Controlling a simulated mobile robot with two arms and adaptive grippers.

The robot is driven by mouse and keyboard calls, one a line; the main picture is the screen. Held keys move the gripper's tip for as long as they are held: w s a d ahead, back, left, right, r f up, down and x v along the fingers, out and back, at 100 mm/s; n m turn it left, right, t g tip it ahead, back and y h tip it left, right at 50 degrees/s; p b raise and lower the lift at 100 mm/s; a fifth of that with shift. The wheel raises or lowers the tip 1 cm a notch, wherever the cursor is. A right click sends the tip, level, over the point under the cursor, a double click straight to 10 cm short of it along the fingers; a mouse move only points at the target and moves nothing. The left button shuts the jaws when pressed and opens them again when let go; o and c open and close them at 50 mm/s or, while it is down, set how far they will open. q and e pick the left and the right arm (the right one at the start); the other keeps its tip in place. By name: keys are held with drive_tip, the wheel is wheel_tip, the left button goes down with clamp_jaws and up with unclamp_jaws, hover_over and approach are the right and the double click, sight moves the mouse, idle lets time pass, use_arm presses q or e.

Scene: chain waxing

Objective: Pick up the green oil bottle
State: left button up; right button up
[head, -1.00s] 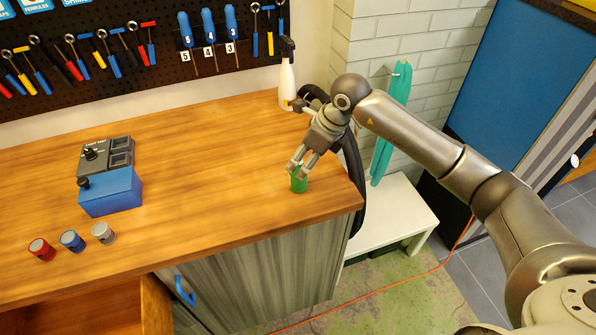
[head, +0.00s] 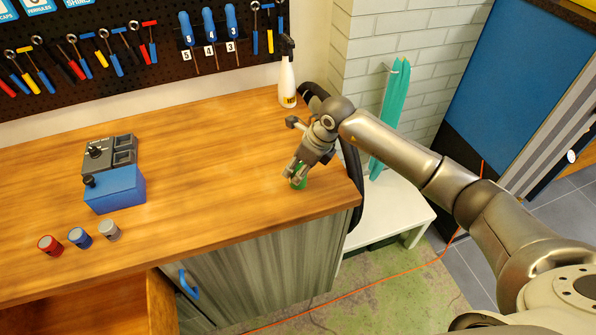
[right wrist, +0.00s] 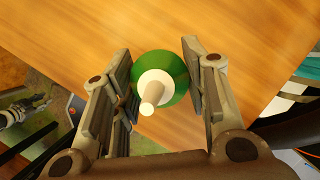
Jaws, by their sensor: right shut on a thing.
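The green oil bottle (head: 299,184) stands upright near the right front corner of the wooden workbench. In the right wrist view I see the bottle (right wrist: 174,68) from above, a round green body with a white collar and a pale nozzle. My right gripper (head: 296,175) comes down from above and is shut on the bottle, one finger on each side. In the right wrist view its fingers (right wrist: 158,72) flank the green body. In the head view the fingers hide most of the bottle.
A white spray bottle (head: 287,82) stands at the back right of the bench. A blue control box (head: 115,190) and red, blue and grey cans (head: 80,238) are at the left. A white low table (head: 390,212) stands beside the bench. The bench middle is clear.

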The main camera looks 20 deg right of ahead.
drive_tip(key=shift+c, duration=1.2)
drive_tip(key=shift+r, duration=0.1)
